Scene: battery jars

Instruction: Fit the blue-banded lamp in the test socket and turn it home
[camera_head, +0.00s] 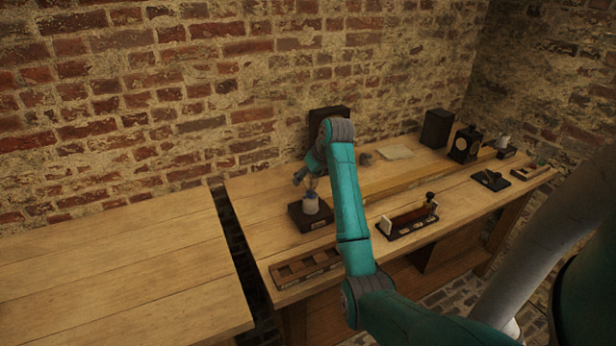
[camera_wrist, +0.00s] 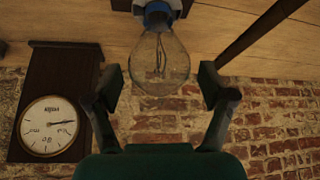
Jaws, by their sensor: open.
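The blue-banded lamp is a clear glass bulb (camera_wrist: 158,62) with a blue band (camera_wrist: 157,10) at its neck. In the wrist view its neck meets the pale test socket (camera_wrist: 178,7) at the top edge; how far it is seated cannot be told. In the head view the socket's dark base (camera_head: 309,216) stands on the bench, with a pale and blue part on it. My gripper (camera_wrist: 159,80) is open, with a finger on each side of the glass and gaps showing. In the head view my gripper (camera_head: 306,178) is small, just above the socket.
A dial gauge (camera_wrist: 47,126) hangs on a dark board beside the gripper. On the bench (camera_head: 262,192) lie a wooden tray (camera_head: 305,267) in front and a dark stand with a red bar (camera_head: 409,220) to the right. Dark boxes (camera_head: 437,128) stand farther right. The left bench is bare.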

